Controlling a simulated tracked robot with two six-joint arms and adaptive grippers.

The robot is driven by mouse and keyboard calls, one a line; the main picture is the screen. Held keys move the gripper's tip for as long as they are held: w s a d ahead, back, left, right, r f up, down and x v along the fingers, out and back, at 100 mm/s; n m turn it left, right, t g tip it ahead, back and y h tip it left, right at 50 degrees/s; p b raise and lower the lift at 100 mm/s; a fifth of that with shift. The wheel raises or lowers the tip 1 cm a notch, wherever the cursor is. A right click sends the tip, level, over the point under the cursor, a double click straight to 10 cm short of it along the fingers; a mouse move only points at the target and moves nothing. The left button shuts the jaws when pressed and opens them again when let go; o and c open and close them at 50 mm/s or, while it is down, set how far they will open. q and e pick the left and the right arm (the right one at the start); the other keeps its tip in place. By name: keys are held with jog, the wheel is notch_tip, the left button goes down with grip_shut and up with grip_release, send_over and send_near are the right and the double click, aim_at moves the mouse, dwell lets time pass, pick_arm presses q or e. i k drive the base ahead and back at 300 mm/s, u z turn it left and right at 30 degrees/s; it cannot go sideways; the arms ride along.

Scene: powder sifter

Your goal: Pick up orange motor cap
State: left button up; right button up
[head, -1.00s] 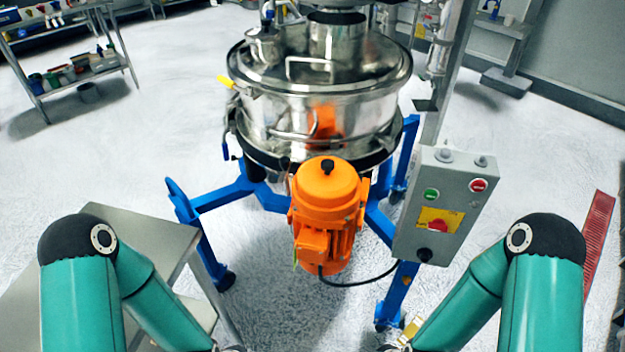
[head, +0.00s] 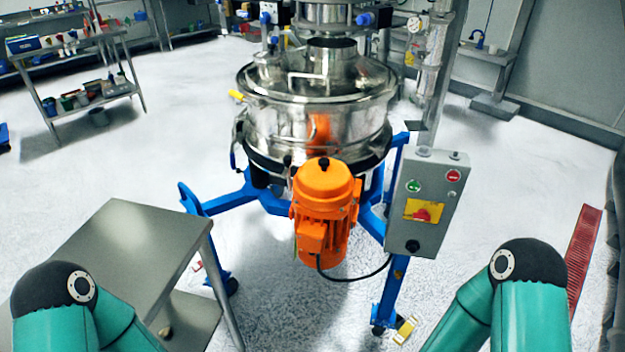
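The orange motor (head: 324,212) is mounted upright on the front of the steel sifter (head: 315,105). Its orange cap (head: 326,178) sits on top, with a small black knob (head: 324,163) at its centre. The cap is in place on the motor, and nothing touches it. Both my arms show only as teal links with black elbows at the lower left and lower right. Both grippers are below the picture's edge and out of sight.
A grey control box (head: 428,200) stands just right of the motor. A bare steel table (head: 130,250) is at the left front. Blue legs (head: 222,203) spread under the sifter, and a black cable (head: 355,277) hangs below the motor. Floor in front of the motor is clear.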

aim_at(322, 178)
jog(key=z, duration=0.3)
jog(key=i, duration=0.2)
jog(key=u, duration=2.75)
jog(key=k, duration=1.3)
jog(key=z, duration=1.2)
jog(key=i, duration=1)
jog(key=z, duration=0.05)
